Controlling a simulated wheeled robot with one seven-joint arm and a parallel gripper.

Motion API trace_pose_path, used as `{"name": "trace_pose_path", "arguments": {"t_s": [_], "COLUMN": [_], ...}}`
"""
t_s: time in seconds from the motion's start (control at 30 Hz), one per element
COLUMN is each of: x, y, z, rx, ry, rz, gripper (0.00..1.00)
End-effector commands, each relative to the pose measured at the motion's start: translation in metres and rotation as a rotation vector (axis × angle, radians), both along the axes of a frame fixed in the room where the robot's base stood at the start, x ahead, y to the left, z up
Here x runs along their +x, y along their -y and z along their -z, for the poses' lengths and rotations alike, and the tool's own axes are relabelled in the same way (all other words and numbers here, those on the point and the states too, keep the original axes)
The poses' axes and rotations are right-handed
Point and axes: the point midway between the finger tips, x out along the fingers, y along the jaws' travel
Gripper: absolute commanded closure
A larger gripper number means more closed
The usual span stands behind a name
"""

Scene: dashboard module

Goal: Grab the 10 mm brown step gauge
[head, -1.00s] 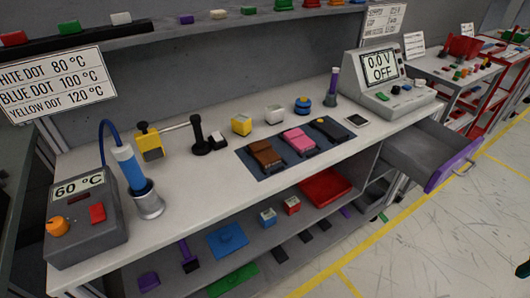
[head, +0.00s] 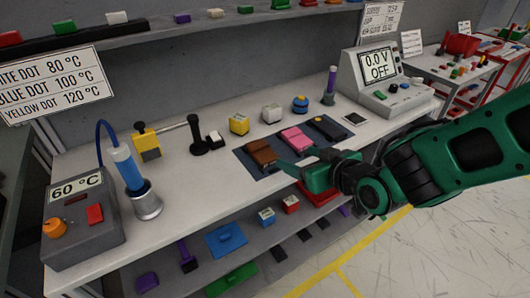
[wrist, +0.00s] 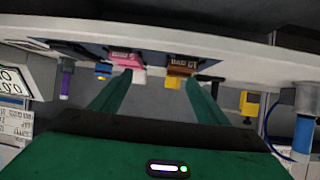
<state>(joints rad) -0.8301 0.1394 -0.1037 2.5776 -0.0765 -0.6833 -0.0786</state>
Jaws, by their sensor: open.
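The brown step gauge (head: 261,152) lies at the left of a dark mat (head: 247,163) on the workbench, left of a pink gauge (head: 297,138) and a black gauge (head: 329,127). My gripper (head: 287,168) reaches in from the right at the bench's front edge, close to the brown gauge and apart from it. In the wrist view, upside down, my open fingers (wrist: 158,86) point toward the bench with nothing between them. The brown gauge (wrist: 182,69) shows near the right finger and the pink gauge (wrist: 126,59) near the left. Their labels are too small to read surely.
Behind the mat stand a yellow block (head: 239,124), a white block (head: 271,113) and a blue round piece (head: 300,104). A black stand (head: 199,140) is to the left. The lower shelf holds a blue piece (head: 226,240) and other parts. My arm hides the drawer area.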

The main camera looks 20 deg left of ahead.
Motion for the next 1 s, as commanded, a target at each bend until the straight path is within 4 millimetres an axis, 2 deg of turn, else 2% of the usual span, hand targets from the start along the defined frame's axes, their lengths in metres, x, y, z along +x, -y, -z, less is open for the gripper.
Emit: {"name": "trace_pose_path", "arguments": {"t_s": [0.03, 0.1, 0.23, 0.5, 0.83, 1.0], "x": [-0.009, -0.016, -0.020, 0.002, 0.018, 0.034], "y": [-0.015, -0.028, -0.042, -0.067, -0.083, -0.100], "z": [0.001, -0.002, -0.002, 0.011, 0.020, 0.027], "rx": [0.018, 0.041, 0.060, 0.062, 0.061, 0.060], "ry": [0.015, 0.033, 0.046, 0.048, 0.047, 0.048], "rz": [-0.031, -0.055, -0.074, -0.073, -0.071, -0.071], "gripper": [0.31, 0.31, 0.31, 0.31, 0.31, 0.31]}}
